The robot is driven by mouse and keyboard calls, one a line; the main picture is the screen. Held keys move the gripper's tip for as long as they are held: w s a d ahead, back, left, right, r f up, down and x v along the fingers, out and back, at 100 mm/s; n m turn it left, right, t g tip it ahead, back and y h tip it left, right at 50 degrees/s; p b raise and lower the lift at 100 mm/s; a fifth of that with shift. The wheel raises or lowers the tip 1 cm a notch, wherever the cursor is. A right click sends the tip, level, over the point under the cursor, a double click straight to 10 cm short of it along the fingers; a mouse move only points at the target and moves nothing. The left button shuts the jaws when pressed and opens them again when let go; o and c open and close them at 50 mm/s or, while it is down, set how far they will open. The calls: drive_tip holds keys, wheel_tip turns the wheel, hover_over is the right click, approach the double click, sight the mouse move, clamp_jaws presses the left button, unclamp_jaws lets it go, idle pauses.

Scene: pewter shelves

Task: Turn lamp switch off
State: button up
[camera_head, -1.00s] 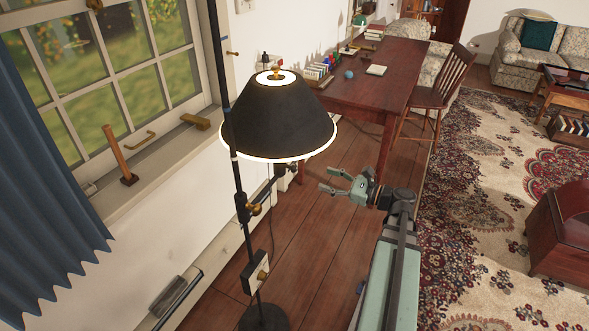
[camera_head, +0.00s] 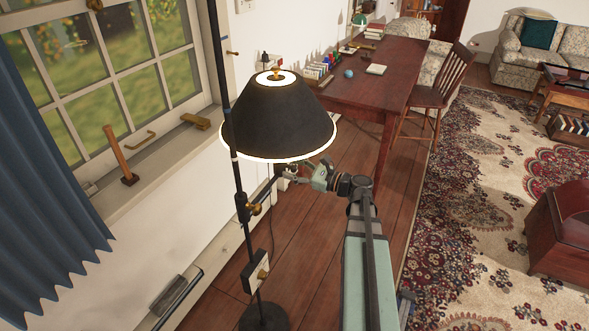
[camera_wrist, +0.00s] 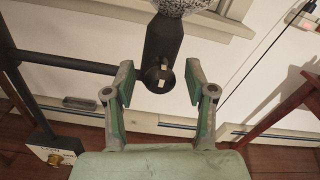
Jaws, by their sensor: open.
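The floor lamp has a wide black shade (camera_head: 280,115), and its lower rim and top opening glow. Under the shade, the wrist view shows a black cylindrical socket (camera_wrist: 164,45) with a small pale piece (camera_wrist: 163,82) at its lower end. A box with a brass knob (camera_head: 262,274) sits low on the lamp pole (camera_head: 232,110); it also shows at the lower left of the wrist view (camera_wrist: 62,158). My gripper (camera_head: 296,172) is just under the shade's right edge, partly hidden by it. In the wrist view, its fingers (camera_wrist: 160,84) are open on either side of the socket's lower end.
The lamp's horizontal arm (camera_wrist: 70,64) lies left of my fingers in the wrist view. A window sill (camera_head: 150,150) and blue curtain (camera_head: 45,190) are at the left. A wooden desk (camera_head: 375,75) and chair (camera_head: 432,95) stand behind. The floor between lamp and carpet is partly clear.

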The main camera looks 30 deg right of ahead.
clamp_jaws()
drive_tip(key=n+b, duration=0.4)
drive_tip(key=shift+f, duration=0.25)
drive_tip(key=n+b, duration=0.5)
drive_tip(key=shift+n, duration=0.4)
drive_tip(key=n+b, duration=0.5)
drive_tip(key=shift+b, duration=0.3)
drive_tip(key=shift+r+n+b, duration=0.25)
drive_tip(key=shift+n+b, duration=1)
drive_tip(key=shift+n, duration=0.35)
